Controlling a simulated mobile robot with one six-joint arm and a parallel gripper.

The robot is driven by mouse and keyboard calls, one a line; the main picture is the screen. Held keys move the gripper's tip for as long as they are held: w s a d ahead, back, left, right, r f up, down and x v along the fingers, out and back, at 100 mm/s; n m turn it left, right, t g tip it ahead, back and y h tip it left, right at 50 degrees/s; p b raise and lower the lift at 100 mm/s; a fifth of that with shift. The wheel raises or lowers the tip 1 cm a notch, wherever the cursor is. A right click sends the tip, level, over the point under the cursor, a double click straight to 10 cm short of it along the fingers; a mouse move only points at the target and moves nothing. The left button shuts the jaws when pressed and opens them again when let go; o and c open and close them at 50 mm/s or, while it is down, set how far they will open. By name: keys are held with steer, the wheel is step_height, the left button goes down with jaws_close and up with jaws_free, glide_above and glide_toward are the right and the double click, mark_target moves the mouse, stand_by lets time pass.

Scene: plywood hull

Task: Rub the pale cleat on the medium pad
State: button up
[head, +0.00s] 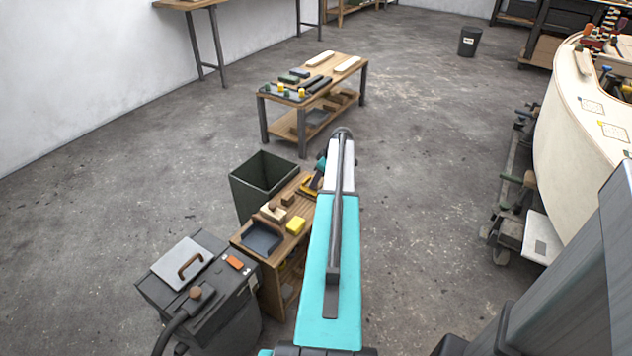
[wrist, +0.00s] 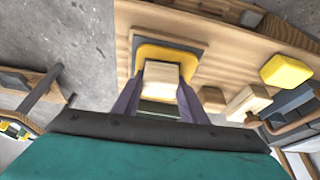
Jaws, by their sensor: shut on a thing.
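The pale cleat (wrist: 160,72) is a light wooden block between the two fingers of my gripper (wrist: 159,82) in the wrist view. My gripper is shut on it. A yellow-faced pad with a darker edge (wrist: 143,49) lies on the bench top under the cleat, and the cleat covers its middle. I take it for the medium pad, but no label is readable. I cannot tell whether the cleat touches it. In the head view the pad's yellow edge (head: 309,185) shows beside my arm, which hides the cleat.
The small wooden bench (head: 244,236) also holds a yellow block (head: 296,225), a dark tray (head: 262,238) and wooden blocks. A dark green bin (head: 262,180) stands just behind it. A grey machine (head: 205,290) stands at front left. Floor towards the far table (head: 350,62) is clear.

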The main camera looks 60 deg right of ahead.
steer(key=shift+d, duration=0.6)
steer(key=shift+a, duration=0.1)
steer(key=shift+a+f, duration=0.15)
steer(key=shift+a, duration=1.65)
steer(key=shift+d, duration=1.9)
steer(key=shift+a+r, duration=0.15)
steer(key=shift+a, duration=0.8)
steer(key=shift+a+r, duration=0.1)
steer(key=shift+a, duration=0.8)
